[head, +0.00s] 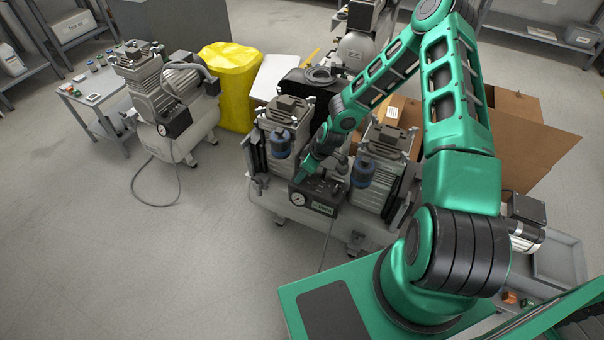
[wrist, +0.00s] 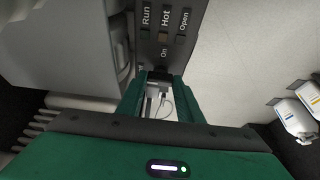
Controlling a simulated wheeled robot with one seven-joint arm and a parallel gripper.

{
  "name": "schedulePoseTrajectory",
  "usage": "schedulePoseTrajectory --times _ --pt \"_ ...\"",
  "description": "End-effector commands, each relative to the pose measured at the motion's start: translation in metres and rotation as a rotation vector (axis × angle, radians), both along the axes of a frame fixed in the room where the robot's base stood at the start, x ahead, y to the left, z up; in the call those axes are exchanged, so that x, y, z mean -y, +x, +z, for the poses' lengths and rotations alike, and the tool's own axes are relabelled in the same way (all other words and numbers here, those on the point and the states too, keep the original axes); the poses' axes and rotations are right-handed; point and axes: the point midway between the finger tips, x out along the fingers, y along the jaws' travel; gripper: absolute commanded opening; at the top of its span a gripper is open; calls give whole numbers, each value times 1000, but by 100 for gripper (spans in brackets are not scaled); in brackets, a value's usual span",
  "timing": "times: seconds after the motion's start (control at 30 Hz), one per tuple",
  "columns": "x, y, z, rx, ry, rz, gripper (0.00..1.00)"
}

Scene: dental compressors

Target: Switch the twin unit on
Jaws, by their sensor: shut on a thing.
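The twin unit (head: 288,205) stands on the floor in the middle of the head view, with two motor heads on one pale tank. Its dark control box (head: 322,207) carries a round gauge (head: 298,199) on the front. My gripper (head: 301,179) reaches down to the top of this box. In the wrist view my gripper (wrist: 160,79) is shut on a small dark switch (wrist: 159,73) just below the "On" label. The panel (wrist: 165,12) above it has marks reading Run, Hot and Open. The fingers partly hide the switch, and its exact position cannot be told.
A single compressor (head: 165,95) stands at left, near a small table (head: 98,112) with small parts. A yellow bin (head: 229,84) and an open cardboard box (head: 530,130) stand behind. Shelves line the back. The floor at front left is clear apart from a cable.

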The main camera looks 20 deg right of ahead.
Motion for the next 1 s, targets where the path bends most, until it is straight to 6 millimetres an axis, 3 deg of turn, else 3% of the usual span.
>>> schedulePoseTrajectory --times 0.37,1.0 --pt "-1 0 1 5 -6 -186 10" --pt "-9 0 1 9 -3 -783 10"
